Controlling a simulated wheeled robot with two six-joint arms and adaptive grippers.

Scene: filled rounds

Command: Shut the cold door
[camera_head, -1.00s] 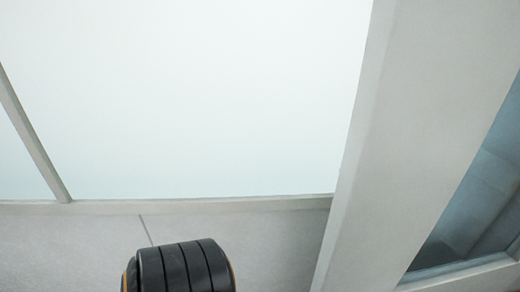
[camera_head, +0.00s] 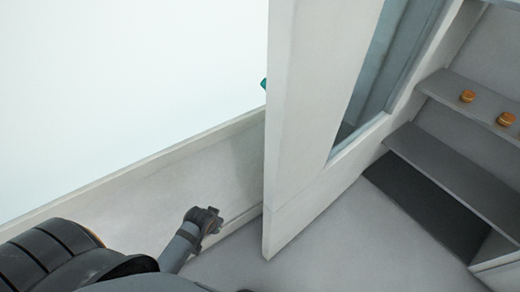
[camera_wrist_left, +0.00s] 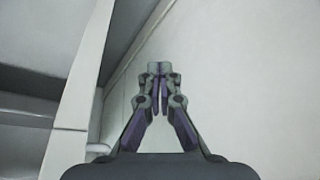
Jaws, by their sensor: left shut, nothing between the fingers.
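The cold door (camera_head: 307,115) stands open in the head view, a pale framed leaf with a glass pane (camera_head: 385,60). Its near edge points toward me, left of the shelved interior. My left arm comes in from the lower left, and its gripper (camera_head: 207,218) is low, to the left of the door's lower edge, apart from it in the picture. In the left wrist view my left gripper (camera_wrist_left: 158,88) is shut with its fingertips together and nothing between them. A pale flat surface lies beyond the fingertips; I cannot tell whether they touch it. My right gripper is not in view.
Shelves (camera_head: 460,95) with orange-topped items (camera_head: 506,119) stand to the right behind the door. A bright white panel (camera_head: 120,90) fills the upper left. A small green thing (camera_head: 264,85) shows at the door's left edge. Bare floor (camera_head: 320,240) lies below the door.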

